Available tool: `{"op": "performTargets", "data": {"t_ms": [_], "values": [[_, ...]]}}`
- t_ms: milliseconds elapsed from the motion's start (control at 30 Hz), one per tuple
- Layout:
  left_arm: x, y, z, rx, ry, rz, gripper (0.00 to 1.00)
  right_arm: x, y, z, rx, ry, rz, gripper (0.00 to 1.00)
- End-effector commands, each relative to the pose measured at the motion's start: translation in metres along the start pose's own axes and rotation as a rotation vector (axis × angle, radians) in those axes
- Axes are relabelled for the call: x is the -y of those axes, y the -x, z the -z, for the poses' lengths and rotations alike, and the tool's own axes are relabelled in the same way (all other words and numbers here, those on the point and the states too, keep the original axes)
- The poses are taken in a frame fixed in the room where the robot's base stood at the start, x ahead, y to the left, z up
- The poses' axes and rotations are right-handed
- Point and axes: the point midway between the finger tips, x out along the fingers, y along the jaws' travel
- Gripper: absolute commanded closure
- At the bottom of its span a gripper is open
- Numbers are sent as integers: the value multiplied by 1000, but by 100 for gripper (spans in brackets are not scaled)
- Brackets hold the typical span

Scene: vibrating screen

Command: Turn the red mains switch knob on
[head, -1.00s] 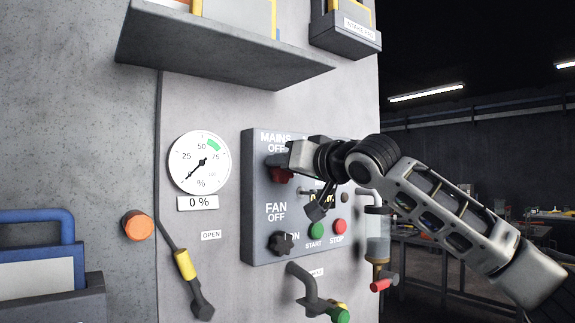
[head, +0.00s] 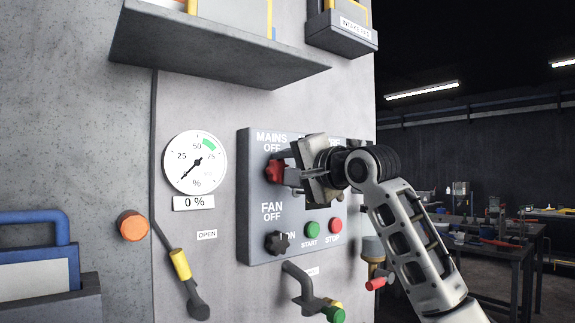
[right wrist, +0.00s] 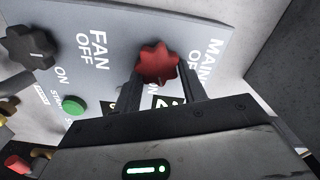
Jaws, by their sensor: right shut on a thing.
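The red mains knob (head: 274,171) sits under the MAINS OFF label on the grey control panel (head: 256,235) in the head view. It also shows in the right wrist view (right wrist: 158,64), a lobed red knob between my two fingers. My right gripper (head: 285,174) comes from the right and is shut on the knob. The gripper body hides the panel just right of the knob, including most of its ON mark. My left gripper is not in view.
The black fan knob (head: 277,243), green start button (head: 314,229) and red stop button (head: 335,225) lie below. A pipe with a green-ended valve (head: 333,313) juts out beneath the panel. A shelf (head: 215,50) overhangs above. A gauge (head: 195,162) reads 0 %.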

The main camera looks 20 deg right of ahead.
Motion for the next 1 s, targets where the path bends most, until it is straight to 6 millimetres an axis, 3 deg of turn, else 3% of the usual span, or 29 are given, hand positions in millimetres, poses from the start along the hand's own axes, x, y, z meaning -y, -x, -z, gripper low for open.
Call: {"op": "performTargets", "data": {"t_ms": [500,1000], "values": [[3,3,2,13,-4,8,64,-6,-1,-2,4,-340,-5,81],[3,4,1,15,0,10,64,-7,-1,-3,3,-403,-5,81]]}}
